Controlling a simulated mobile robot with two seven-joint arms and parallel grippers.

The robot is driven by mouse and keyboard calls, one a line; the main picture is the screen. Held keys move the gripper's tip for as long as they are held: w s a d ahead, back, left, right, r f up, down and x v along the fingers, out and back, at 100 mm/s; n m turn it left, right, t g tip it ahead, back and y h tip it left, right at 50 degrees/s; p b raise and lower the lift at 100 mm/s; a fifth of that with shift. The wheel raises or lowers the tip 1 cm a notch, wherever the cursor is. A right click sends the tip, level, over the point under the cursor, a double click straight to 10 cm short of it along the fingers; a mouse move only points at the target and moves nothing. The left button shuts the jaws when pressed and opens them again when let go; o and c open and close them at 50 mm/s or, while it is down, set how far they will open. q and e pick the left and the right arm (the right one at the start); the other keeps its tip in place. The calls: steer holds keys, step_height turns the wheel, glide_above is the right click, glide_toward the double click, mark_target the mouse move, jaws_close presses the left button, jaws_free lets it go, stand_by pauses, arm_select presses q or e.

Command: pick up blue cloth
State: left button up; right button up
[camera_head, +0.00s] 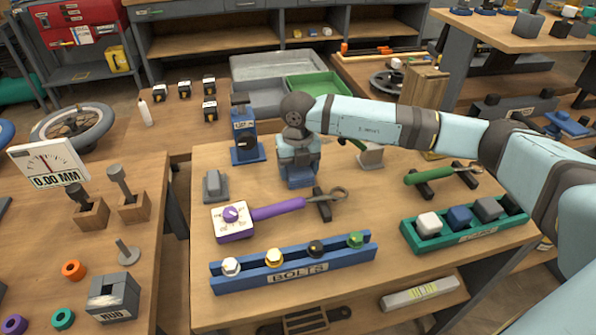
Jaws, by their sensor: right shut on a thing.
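My right gripper (298,163) comes in from the right and points down over the middle of the wooden table. It is shut on a blue folded piece (297,183), which looks like the blue cloth. The cloth shows just below the jaws, close to the tabletop; whether it touches the table is hard to tell. The grip itself is mostly hidden by the gripper body. Another blue piece (459,217) sits in a green tray (472,237) at the right, between a white and a grey piece. My left gripper is not in view.
A purple-handled tool (277,209) lies just in front of my right gripper. A blue bolt rack (295,271) stands near the front edge. A blue upright device (246,140) and a small grey block (215,185) are to the left. A green-handled tool (428,175) lies at the right.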

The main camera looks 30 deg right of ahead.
arm_select(q)
steer(key=p, duration=0.2)
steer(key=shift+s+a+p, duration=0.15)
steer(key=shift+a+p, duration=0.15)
steer(key=shift+p, duration=0.1)
arm_select(e)
step_height(320, 180, up, 20)
